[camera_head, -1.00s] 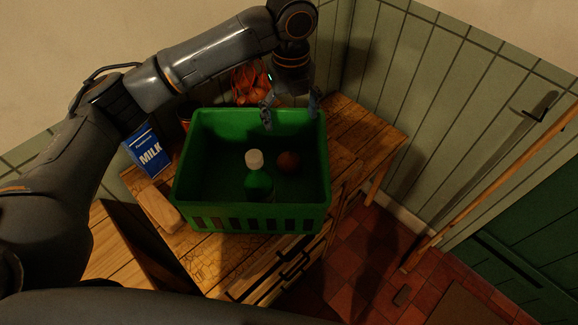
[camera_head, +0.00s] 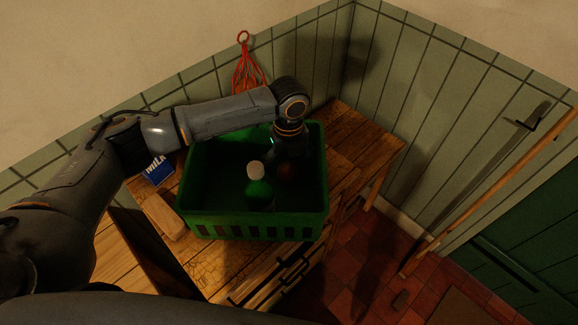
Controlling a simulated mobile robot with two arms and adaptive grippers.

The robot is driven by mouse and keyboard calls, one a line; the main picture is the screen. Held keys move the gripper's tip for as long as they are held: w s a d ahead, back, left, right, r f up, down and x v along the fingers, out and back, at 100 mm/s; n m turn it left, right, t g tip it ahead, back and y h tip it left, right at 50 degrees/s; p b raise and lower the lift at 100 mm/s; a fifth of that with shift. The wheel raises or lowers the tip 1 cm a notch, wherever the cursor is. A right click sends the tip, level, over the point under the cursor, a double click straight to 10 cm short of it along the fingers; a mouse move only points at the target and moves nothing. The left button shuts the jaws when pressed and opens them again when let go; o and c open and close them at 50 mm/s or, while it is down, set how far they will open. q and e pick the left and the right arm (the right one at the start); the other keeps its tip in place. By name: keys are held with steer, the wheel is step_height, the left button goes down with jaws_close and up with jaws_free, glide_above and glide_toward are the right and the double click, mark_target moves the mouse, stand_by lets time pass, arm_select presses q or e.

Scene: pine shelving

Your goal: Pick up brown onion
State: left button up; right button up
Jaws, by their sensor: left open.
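The brown onion (camera_head: 288,171) is a small reddish-brown round thing inside the green crate (camera_head: 250,226), right of the bottle. My left gripper (camera_head: 287,167) reaches down into the crate, right over the onion. The arm hides part of the onion, and the fingers are dark and hard to make out. The gripper is open; I cannot tell whether the fingers touch the onion. My right gripper is not in view.
A green bottle with a white cap (camera_head: 256,171) stands in the crate, close left of the gripper. A blue milk carton (camera_head: 158,172) stands left of the crate. A red net bag (camera_head: 246,72) hangs behind. Bare wooden top (camera_head: 352,140) lies right of the crate.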

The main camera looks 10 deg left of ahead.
arm_select(q)
steer(key=shift+f, duration=0.9)
steer(key=shift+c, duration=0.4)
steer(key=c, duration=1.2)
